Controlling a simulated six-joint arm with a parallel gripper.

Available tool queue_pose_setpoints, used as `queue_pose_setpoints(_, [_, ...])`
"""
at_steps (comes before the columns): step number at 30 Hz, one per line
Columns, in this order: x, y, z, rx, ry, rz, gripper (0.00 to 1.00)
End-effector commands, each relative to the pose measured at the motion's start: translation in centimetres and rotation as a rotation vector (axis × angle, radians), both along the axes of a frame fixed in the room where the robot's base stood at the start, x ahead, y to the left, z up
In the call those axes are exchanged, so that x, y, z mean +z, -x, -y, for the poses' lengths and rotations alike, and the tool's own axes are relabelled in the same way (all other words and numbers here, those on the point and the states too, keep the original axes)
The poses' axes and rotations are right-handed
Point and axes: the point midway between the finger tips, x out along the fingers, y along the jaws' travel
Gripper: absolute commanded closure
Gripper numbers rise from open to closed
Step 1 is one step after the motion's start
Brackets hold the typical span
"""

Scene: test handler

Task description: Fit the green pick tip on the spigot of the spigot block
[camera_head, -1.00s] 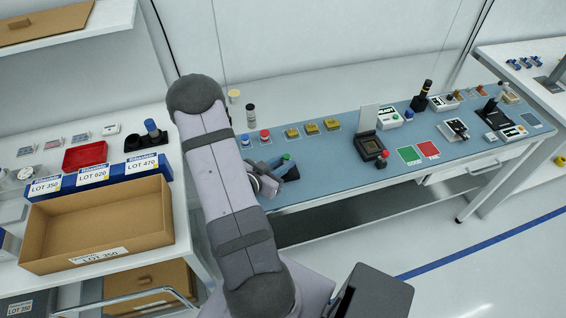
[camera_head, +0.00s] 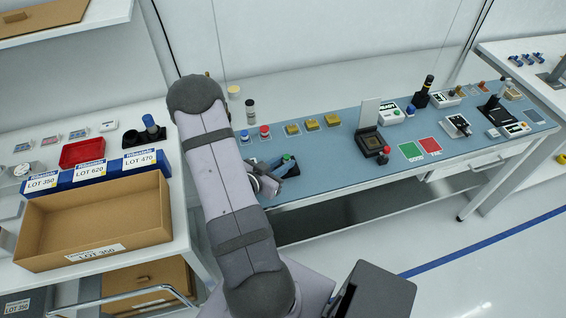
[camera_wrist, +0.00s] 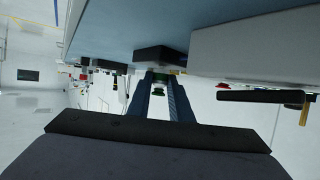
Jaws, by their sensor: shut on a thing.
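My gripper (camera_head: 283,167) is low over the front left part of the blue mat, partly hidden by my arm. In the wrist view, its two dark blue fingers (camera_wrist: 161,98) are shut on the green pick tip (camera_wrist: 158,90). The green of the tip also shows in the head view (camera_head: 287,157). A dark block (camera_wrist: 160,56) stands on the bench surface just beyond the fingertips in the wrist view. It may be the spigot block, but no spigot can be made out. I cannot tell whether the tip touches it.
A blue-topped piece (camera_head: 244,136) and a red-topped piece (camera_head: 265,131) stand behind my gripper. Several yellow parts (camera_head: 312,124) lie to their right. An open-lidded socket (camera_head: 369,143) stands further right. The mat (camera_head: 330,165) is clear between it and my gripper.

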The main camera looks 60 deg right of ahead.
Motion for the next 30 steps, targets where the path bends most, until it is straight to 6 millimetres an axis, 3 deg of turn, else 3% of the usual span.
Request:
queue_pose_setpoints(6, [-0.6,0.0,0.0,0.000,0.000,0.000,1.00])
queue_pose_setpoints(7, [-0.5,0.0,0.0,0.000,0.001,0.000,0.76])
queue_pose_setpoints(9, [-0.4,0.0,0.0,0.000,0.001,0.000,0.60])
queue_pose_setpoints(22, [-0.3,-0.2,-0.5,0.001,0.000,0.002,0.59])
queue_pose_setpoints(30, [0.9,-0.7,-3.4,0.006,0.001,0.002,0.59])
